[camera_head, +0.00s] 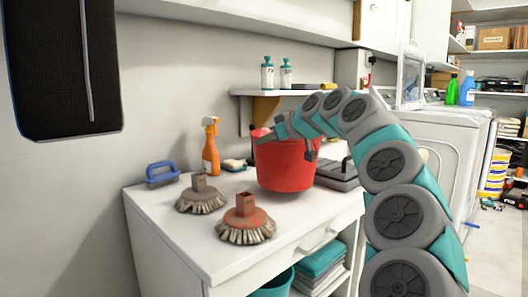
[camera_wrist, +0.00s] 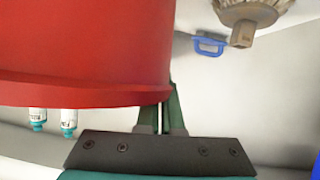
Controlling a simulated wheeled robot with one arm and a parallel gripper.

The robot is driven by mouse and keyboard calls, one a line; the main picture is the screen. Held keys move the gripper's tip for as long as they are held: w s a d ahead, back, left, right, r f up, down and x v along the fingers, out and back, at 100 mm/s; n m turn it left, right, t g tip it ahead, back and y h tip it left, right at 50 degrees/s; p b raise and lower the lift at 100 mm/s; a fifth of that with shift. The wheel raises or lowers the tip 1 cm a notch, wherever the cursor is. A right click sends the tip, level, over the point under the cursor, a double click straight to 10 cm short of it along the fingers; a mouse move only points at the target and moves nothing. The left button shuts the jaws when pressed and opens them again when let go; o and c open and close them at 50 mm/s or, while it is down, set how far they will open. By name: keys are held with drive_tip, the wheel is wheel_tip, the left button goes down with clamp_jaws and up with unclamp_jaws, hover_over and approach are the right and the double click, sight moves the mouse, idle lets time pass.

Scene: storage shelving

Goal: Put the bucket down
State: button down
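The red bucket (camera_head: 283,168) is upright at the white cabinet top (camera_head: 190,240), right of the brushes. I cannot tell whether its base touches the surface. My gripper (camera_head: 268,133) is at the bucket's upper rim, with my arm arching over it from the right. In the wrist view the bucket (camera_wrist: 90,45) fills the upper left. The fingers of my gripper (camera_wrist: 162,112) are close together at its rim, one partly hidden by it. They look shut on the rim.
A wall shelf (camera_head: 285,92) with bottles hangs behind.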

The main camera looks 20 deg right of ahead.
drive_tip(key=shift+f, duration=1.8)
drive_tip(key=c, duration=1.1)
unclamp_jaws()
drive_tip(key=v, duration=1.2)
drive_tip(key=shift+b, duration=0.4)
